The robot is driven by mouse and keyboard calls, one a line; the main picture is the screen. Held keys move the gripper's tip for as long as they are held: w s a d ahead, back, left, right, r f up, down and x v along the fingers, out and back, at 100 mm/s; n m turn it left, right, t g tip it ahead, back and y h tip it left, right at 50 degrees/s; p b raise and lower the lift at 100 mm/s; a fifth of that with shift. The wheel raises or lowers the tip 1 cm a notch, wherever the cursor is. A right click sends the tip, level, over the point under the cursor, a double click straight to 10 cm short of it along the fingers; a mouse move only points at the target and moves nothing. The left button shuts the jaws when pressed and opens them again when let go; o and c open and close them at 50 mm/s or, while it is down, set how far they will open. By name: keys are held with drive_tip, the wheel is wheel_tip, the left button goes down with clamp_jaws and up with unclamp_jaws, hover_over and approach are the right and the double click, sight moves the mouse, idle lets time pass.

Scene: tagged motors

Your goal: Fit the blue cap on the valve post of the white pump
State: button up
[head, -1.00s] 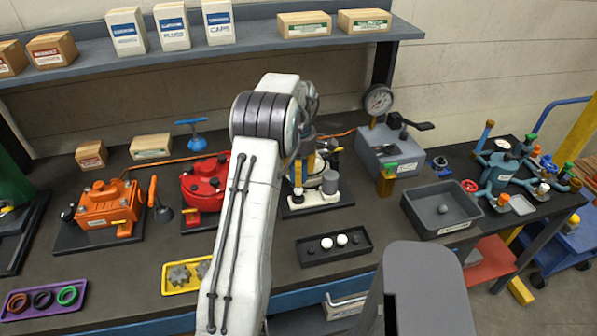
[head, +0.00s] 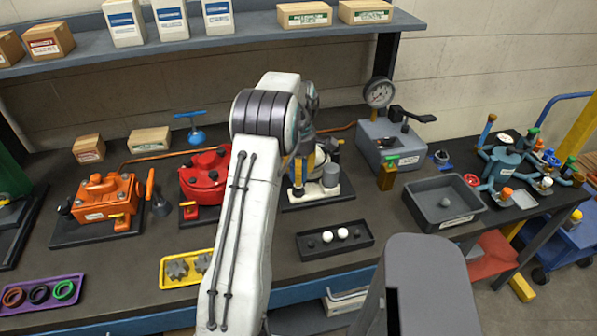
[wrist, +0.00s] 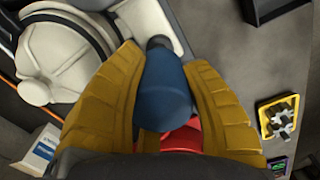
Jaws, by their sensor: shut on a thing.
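The blue cap (wrist: 166,88) is between the two yellow fingers of my gripper (wrist: 165,105) in the wrist view; the fingers are shut on it. A dark rounded tip (wrist: 158,42) shows just past the cap's upper end; I cannot tell if they touch. The white pump (wrist: 65,50) lies to the left of the cap in the wrist view. In the head view the white pump (head: 318,190) stands at mid-table, partly hidden by my arm and gripper, with a grey cylinder at its right. The cap's seating and the valve post cannot be made out there.
The red pump (head: 207,180) stands left of my arm, with the orange pump (head: 105,200) beyond it. A dark tray with balls (head: 335,240) lies in front of the white pump. The gauge box (head: 390,150) and a grey bin (head: 445,205) stand to the right.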

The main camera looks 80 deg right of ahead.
sight(299, 187)
drive_tip(key=shift+f+b, duration=2.15)
drive_tip(key=shift+f, duration=1)
drive_tip(key=o, duration=1.1)
drive_tip(key=shift+c, duration=0.2)
drive_tip(key=shift+r, duration=0.25)
drive_tip(key=shift+r+p, duration=2.4)
drive_tip(key=shift+r, duration=0.4)
drive_tip(key=shift+r, duration=0.15)
